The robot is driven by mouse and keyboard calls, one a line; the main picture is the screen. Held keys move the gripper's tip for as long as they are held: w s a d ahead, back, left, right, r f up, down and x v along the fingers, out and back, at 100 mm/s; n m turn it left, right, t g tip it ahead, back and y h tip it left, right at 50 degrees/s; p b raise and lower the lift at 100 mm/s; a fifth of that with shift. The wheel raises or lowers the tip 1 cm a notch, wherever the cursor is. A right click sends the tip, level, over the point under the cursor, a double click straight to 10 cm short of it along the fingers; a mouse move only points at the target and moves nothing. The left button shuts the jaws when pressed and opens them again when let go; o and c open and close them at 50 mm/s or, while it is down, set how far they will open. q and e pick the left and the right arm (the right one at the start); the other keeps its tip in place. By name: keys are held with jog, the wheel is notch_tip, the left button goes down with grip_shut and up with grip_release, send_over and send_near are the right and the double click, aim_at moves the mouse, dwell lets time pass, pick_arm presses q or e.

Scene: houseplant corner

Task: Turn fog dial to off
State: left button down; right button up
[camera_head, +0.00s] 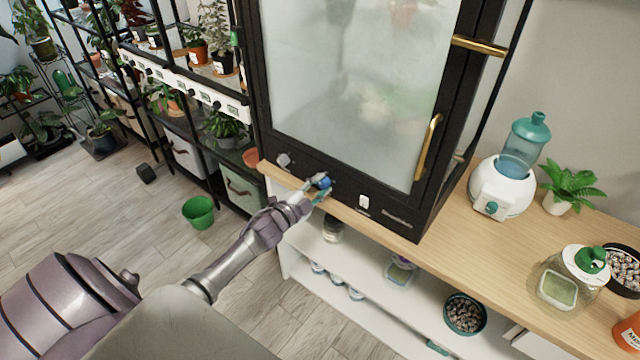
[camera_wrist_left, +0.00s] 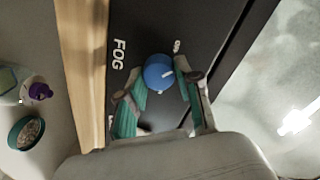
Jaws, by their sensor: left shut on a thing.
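The fog dial (camera_wrist_left: 159,73) is a round blue knob with a white pointer line, on the black front panel beside the white word FOG. In the head view the blue fog dial (camera_head: 324,182) is partly covered by my left gripper (camera_head: 319,188). In the wrist view my left gripper (camera_wrist_left: 162,88) has its two teal fingertips on either side of the dial, shut on it. The pointer line slants toward the small white lettering at the upper right, which is too small to read. My right gripper is in neither view.
The black cabinet with fogged glass (camera_head: 350,80) stands on a wooden counter (camera_head: 500,235). A grey knob (camera_head: 284,160) and a white switch (camera_head: 364,202) flank the dial. A white humidifier (camera_head: 501,190) stands right. A green bucket (camera_head: 199,212) is on the floor.

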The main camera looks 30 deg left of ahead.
pick_arm(q)
jog(key=shift+n+p, duration=0.35)
jog(key=shift+n, duration=1.85)
jog(key=c, duration=0.8)
grip_release()
jog(key=s, duration=0.4)
jog(key=s+a, duration=0.1)
jog(key=s, duration=0.7)
jog(key=shift+a+r, duration=0.15)
jog(key=shift+a, duration=0.1)
